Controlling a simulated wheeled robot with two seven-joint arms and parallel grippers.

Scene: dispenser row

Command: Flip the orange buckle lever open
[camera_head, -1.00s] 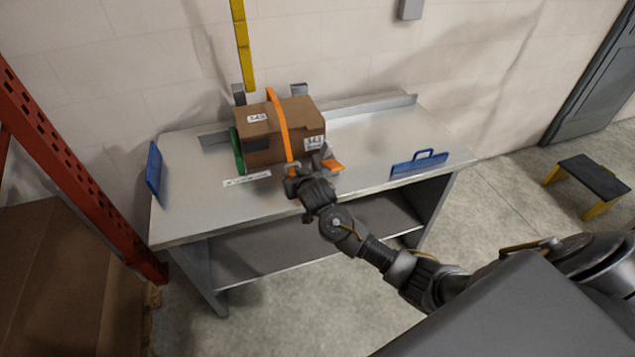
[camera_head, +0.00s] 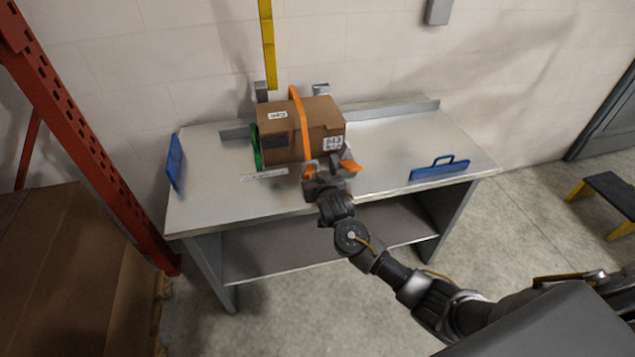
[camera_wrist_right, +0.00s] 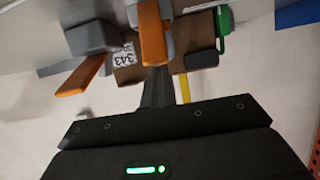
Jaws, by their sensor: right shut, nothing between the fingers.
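A brown cardboard box (camera_head: 283,147) sits on the grey bench with an orange strap (camera_head: 299,110) over it. My right gripper (camera_head: 325,168) is shut and empty, close in front of the box's near face. One orange piece (camera_head: 308,172) shows left of the gripper, and another orange piece (camera_head: 350,166) sticks out to its right. In the wrist view, an orange lever-like piece (camera_wrist_right: 152,32) stands between grey parts just beyond my fingers, and a second orange bar (camera_wrist_right: 82,77) lies left near a grey block (camera_wrist_right: 90,38). Which is the buckle lever, and any contact, I cannot tell. My left gripper is not in view.
The bench (camera_head: 220,206) has clear top on both sides of the box. A blue handled plate (camera_head: 440,170) stands right, a blue panel (camera_head: 174,160) left. A green part (camera_head: 256,150) is beside the box. A red rack (camera_head: 90,140) stands at left.

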